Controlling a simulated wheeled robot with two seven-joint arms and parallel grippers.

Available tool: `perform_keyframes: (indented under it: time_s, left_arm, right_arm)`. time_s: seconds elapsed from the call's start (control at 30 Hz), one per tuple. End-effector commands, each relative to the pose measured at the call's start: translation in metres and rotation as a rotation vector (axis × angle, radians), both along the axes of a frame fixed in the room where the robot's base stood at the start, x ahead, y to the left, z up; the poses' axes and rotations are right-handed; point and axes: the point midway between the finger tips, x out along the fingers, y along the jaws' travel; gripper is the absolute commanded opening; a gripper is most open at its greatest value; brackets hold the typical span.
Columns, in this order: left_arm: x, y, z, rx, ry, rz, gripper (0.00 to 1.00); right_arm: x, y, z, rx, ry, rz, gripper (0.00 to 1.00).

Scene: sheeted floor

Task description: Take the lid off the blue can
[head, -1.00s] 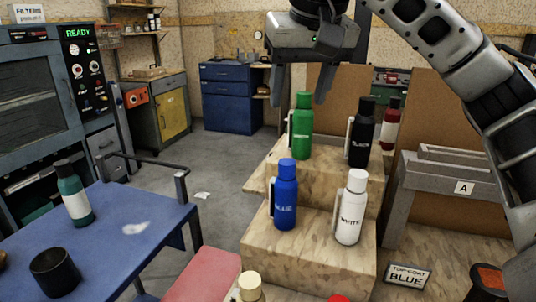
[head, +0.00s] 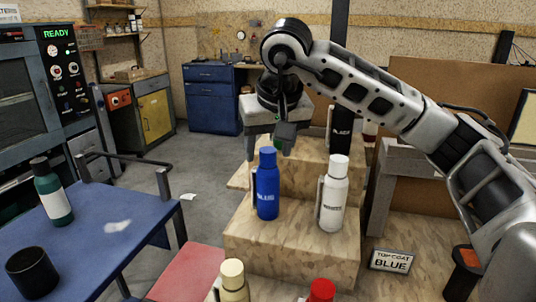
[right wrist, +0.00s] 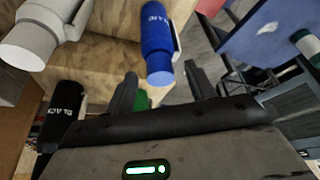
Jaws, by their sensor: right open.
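The blue can (head: 267,190) stands upright on the lower front step of the wooden stand, with its blue lid (head: 267,155) on and a handle at its left side. In the right wrist view the blue can (right wrist: 155,32) points its lid (right wrist: 159,73) toward the space between the fingers. My right gripper (head: 268,148) is open and empty, fingers down, just behind and above the blue lid. In the right wrist view the gripper's fingers (right wrist: 160,84) stand apart; no contact shows. My left gripper is out of view.
A white can (head: 333,200) stands right of the blue one. The green can (right wrist: 142,101) is mostly hidden behind my gripper; a black can (head: 340,135) stands behind. Cream (head: 233,285) and red (head: 321,290) tops show in front. A blue table (head: 100,225) is at left.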

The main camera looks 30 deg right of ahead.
Motion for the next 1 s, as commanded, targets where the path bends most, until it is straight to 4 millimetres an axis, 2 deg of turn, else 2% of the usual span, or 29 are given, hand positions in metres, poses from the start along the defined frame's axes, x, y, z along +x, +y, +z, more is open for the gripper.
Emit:
perform_keyframes:
  time_s: [0.27, 0.43, 0.47, 0.8, 1.0]
  left_arm:
    - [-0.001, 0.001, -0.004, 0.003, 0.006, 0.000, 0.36]
    - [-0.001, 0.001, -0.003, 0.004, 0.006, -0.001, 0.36]
    - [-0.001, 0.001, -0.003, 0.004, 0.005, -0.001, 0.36]
    - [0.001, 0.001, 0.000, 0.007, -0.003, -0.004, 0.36]
    - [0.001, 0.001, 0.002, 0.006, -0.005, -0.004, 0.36]
  right_arm:
    - [0.002, -0.001, -0.004, 0.001, 0.000, 0.000, 0.55]
    - [0.002, -0.001, -0.004, 0.000, 0.000, 0.000, 0.10]
    - [0.002, -0.001, -0.004, 0.000, 0.000, 0.000, 0.08]
    - [0.002, 0.000, -0.002, 0.001, -0.001, 0.000, 0.08]
    - [0.003, 0.000, 0.016, 0.001, -0.005, -0.001, 0.08]
